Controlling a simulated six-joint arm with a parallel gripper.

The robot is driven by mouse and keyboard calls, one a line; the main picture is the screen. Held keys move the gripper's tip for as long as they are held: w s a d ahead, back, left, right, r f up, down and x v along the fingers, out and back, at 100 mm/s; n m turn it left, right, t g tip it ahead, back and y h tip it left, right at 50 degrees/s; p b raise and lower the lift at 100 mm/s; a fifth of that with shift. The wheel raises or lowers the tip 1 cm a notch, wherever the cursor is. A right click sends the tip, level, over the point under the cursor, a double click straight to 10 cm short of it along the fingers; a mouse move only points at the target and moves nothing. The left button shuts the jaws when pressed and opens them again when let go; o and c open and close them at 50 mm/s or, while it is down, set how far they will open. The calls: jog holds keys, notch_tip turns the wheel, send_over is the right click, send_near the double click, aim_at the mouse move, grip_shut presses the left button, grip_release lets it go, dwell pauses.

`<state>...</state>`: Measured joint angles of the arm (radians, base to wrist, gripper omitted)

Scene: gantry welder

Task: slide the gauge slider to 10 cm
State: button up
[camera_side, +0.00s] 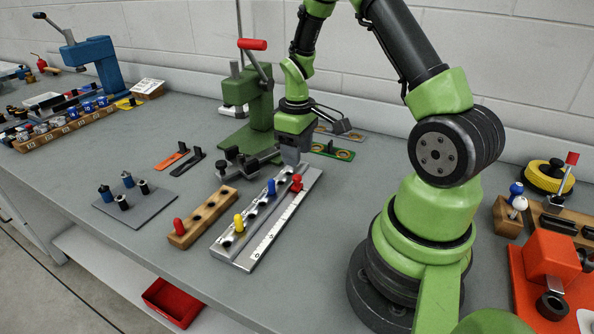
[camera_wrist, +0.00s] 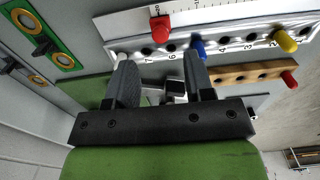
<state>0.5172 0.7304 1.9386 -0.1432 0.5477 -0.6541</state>
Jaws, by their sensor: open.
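The red gauge slider (camera_side: 296,183) sits near the far end of the white ruled scale (camera_side: 270,238), which runs along the metal rail. It also shows in the wrist view as a red knob (camera_wrist: 161,29) beside the rail's holes. The scale's figures are too small to read surely. My gripper (camera_side: 291,158) is over the far end of the rail, just beyond the slider. In the wrist view my gripper (camera_wrist: 160,72) has its two fingers apart with nothing held between them. The slider is outside the fingers.
A blue peg (camera_side: 271,187) and a yellow peg (camera_side: 238,223) stand in the rail's holes beside the scale. A wooden block (camera_side: 213,208) with a red peg (camera_side: 178,227) lies to the left. A green press (camera_side: 247,100) stands behind. Bare table lies right of the rail.

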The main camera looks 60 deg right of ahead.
aim_at(297, 177)
notch_tip(297, 177, down, 6)
jog(key=shift+r, duration=0.15)
jog(key=shift+a, duration=0.1)
grip_shut()
